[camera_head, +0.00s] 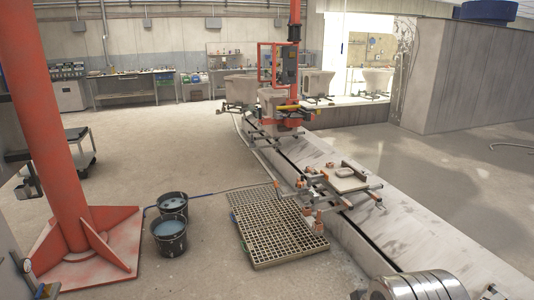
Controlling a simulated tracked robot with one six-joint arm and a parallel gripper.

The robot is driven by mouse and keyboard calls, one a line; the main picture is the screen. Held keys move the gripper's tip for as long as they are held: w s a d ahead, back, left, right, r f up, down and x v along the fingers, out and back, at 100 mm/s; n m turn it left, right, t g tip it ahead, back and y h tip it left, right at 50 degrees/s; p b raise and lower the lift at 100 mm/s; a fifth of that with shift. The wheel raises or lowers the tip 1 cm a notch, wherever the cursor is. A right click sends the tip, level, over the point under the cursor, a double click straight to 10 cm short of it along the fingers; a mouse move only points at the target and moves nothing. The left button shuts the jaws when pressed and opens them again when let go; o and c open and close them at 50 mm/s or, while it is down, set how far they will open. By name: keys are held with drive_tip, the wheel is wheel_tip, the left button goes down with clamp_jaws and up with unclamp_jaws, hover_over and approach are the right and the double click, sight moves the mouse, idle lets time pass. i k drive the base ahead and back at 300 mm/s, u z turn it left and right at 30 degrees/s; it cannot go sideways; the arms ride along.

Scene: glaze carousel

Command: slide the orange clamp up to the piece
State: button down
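A low carriage with a pale board (345,185) sits on the long track right of centre. A small pale ring-shaped piece (345,172) lies on the board. Several small orange fittings are on the carriage's bars; one orange fitting (318,214) stands at its near left corner and another (301,184) at its left side. They are too small to tell which is the sliding clamp or whether any touches the piece. I cannot make out my gripper in this view.
A slatted grate (270,230) lies left of the track. Two dark buckets of liquid (170,237) stand beside a red column's base plate (90,252). A red-framed station (285,65) with pale basins stands farther along the track. The floor on the right is mostly clear.

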sight(307, 188)
drive_tip(key=i, duration=3.45)
drive_tip(key=u, duration=0.75)
